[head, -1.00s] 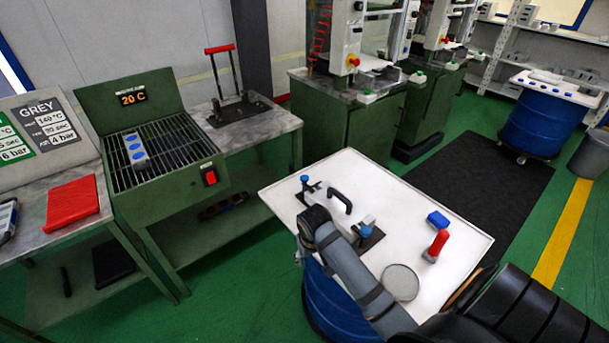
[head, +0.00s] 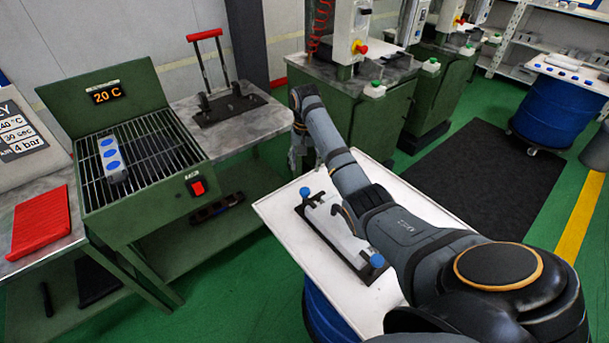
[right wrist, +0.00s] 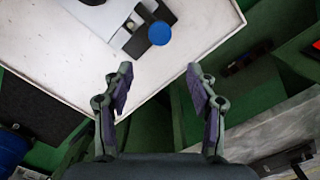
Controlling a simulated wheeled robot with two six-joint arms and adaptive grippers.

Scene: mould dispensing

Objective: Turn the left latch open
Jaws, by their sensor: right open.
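The mould (head: 332,228) lies on the white tabletop as a pale block on a dark base plate, partly hidden behind my right arm. The left latch (head: 305,192) has a blue knob at the mould's far left end. Another blue-knobbed latch (head: 377,261) is at its near right end. My right gripper (head: 297,158) is beyond the left latch, near the table's far edge, open and empty. In the right wrist view, a blue knob (right wrist: 159,34) on a dark bracket is ahead of the open fingers (right wrist: 158,88), apart from them. My left gripper is not in view.
The white table (head: 283,209) stands on a blue drum. A green heater (head: 145,165) with a grill, reading 20 C, is at the left. A bench with a red-handled tool (head: 205,36) and green machines (head: 365,105) stand behind.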

